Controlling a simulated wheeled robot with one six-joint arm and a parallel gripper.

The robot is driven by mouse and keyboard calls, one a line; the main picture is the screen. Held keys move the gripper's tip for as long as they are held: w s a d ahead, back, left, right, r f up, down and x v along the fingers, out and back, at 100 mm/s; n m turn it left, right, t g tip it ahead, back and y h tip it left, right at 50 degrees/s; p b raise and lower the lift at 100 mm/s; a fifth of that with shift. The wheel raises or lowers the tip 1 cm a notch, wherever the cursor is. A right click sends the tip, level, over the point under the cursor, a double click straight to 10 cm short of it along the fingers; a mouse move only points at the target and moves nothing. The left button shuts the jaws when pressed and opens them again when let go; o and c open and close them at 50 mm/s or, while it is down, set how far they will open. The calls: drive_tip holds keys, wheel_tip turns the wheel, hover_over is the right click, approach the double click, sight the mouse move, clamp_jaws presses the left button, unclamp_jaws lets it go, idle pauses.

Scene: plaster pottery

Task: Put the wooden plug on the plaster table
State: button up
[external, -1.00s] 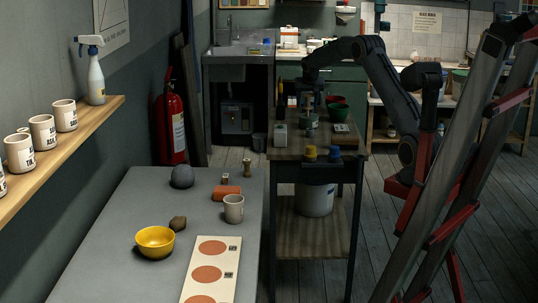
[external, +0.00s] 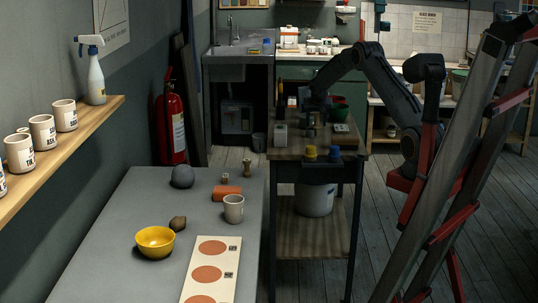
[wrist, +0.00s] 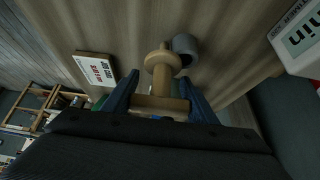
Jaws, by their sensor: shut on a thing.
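A wooden plug (wrist: 161,64) with a round knob end and a wider crosspiece sits between the fingers of my gripper (wrist: 160,98) in the wrist view. The gripper is shut on it. In the external view my gripper (external: 313,112) is low over the wooden worktable (external: 282,152) in the middle, and the plug cannot be made out there. I cannot tell whether the plug touches the tabletop. No label shows which table is the plaster table; a grey table (external: 120,225) also stands at the front left.
A grey cylinder (wrist: 186,48) lies close beside the plug.

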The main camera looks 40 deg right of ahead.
drive_tip(key=shift+f, duration=0.2)
drive_tip(key=shift+f, duration=0.1)
drive_tip(key=shift+f, duration=0.1)
drive_tip(key=o, duration=1)
drive_tip(key=shift+a+r, duration=0.15)
drive_tip(key=shift+r, duration=0.35)
drive_tip(key=b+v, duration=0.2)
drive_tip(key=v, duration=0.9)
drive_tip(key=shift+s+a+r, duration=0.1)
drive_tip(key=shift+s, duration=0.1)
